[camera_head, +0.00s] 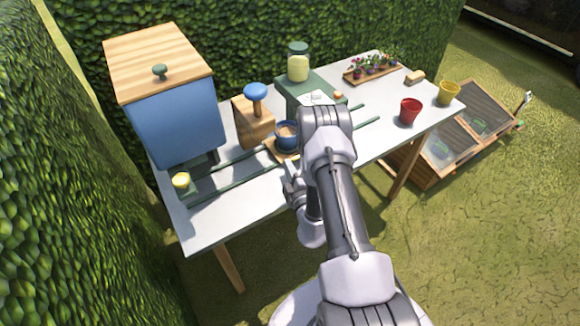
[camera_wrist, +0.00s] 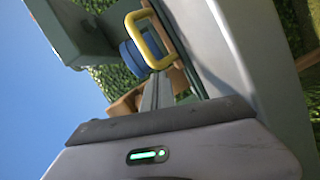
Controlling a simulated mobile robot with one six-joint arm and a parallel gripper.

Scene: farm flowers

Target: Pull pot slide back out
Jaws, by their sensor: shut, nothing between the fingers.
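The pot slide (camera_head: 276,152) is a small wooden carriage on the dark green rails of the table, near its middle. A blue pot (camera_head: 288,137) with brown filling sits on it; the slide's near side is partly hidden by my arm. In the wrist view a yellow handle (camera_wrist: 150,42) stands in front of a blue round thing (camera_wrist: 134,56) that looks like the pot. My gripper (camera_head: 291,172) is at the table's front edge, close to the slide. In the wrist view its fingers (camera_wrist: 156,92) are together and empty, pointing toward the handle but not seen around it.
A blue hopper (camera_head: 175,122) with a wooden lid stands at the left over the rails (camera_head: 235,170). A wooden block with a blue knob (camera_head: 255,92), a green stand with a jar (camera_head: 298,65), a flower tray (camera_head: 372,72), red (camera_head: 410,112) and yellow (camera_head: 449,94) pots stand further along.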

